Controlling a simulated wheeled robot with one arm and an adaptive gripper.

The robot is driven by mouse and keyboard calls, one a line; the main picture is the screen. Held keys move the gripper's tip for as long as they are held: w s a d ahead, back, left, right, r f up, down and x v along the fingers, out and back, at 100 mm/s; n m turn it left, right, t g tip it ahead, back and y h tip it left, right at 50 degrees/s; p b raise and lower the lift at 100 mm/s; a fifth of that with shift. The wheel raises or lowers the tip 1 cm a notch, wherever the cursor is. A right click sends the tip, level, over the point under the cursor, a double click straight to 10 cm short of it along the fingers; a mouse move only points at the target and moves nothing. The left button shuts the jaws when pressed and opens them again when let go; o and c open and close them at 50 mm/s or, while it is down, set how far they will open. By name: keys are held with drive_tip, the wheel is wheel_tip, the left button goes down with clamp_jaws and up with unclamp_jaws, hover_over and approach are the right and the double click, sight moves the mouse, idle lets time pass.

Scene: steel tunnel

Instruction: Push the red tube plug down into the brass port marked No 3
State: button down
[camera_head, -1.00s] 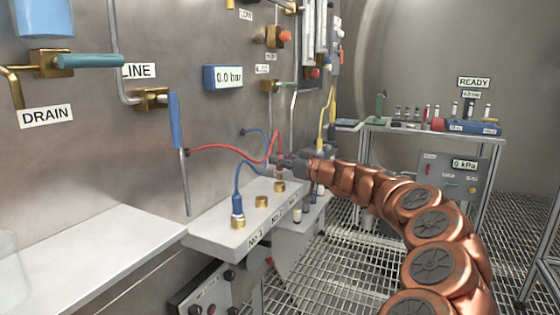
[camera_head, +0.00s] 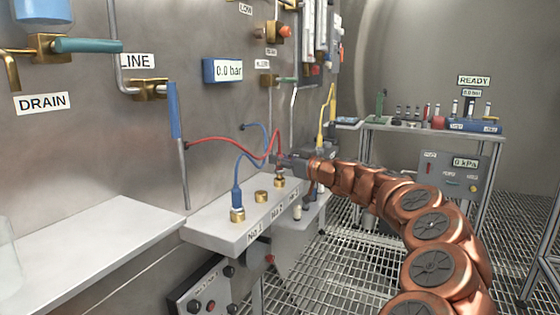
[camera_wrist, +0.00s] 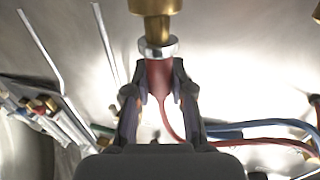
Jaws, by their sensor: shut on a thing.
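My gripper (camera_head: 283,160) is shut on the red tube plug, above the brass port at the No 3 place (camera_head: 280,182) on the grey ledge. In the wrist view my fingers (camera_wrist: 160,90) close around the red plug body (camera_wrist: 158,78). A silver collar (camera_wrist: 158,48) and a narrower brass piece lie between the plug body and the wide brass port (camera_wrist: 155,6). The plug is in line with the port; I cannot tell how deep it sits. The red tube (camera_head: 225,143) runs from the plug to the wall.
A blue plug (camera_head: 237,197) stands in the No 1 port; the No 2 port (camera_head: 261,196) is empty. A blue tube loops close to my gripper. A lever with a blue handle (camera_head: 174,112) hangs at the left. A bench (camera_head: 400,128) with bottles stands behind.

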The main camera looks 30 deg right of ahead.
drive_tip(key=shift+f+b, duration=1)
drive_tip(key=shift+b, duration=0.25)
drive_tip(key=c, duration=0.9)
unclamp_jaws()
drive_tip(key=shift+r, duration=0.1)
drive_tip(key=shift+c, duration=0.2)
drive_tip(key=v, duration=1.2)
